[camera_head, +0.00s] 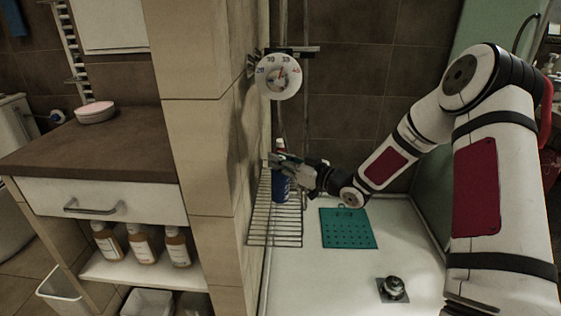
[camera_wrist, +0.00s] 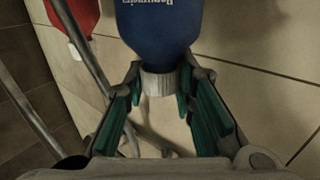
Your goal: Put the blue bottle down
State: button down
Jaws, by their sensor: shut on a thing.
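The blue bottle (camera_head: 281,187) is upright beside the tiled wall, at the wire rack in the head view. My gripper (camera_head: 283,163) is shut around its upper end. In the wrist view the blue body with white lettering (camera_wrist: 155,28) extends away from my gripper (camera_wrist: 162,78), and the white cap or neck lies between the fingers. I cannot tell whether the bottle's base touches the rack or hangs just above it.
The wire rack (camera_head: 262,224) runs along the wall. A teal perforated mat (camera_head: 347,229) lies in the white basin (camera_head: 325,285), near a drain fitting (camera_head: 393,288). A round dial (camera_head: 279,77) hangs above. A red object (camera_wrist: 73,14) with a white end shows in the wrist view.

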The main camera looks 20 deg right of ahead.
jog(key=shift+f, duration=0.15)
jog(key=c, duration=1.3)
grip_release()
jog(key=shift+c, duration=0.2)
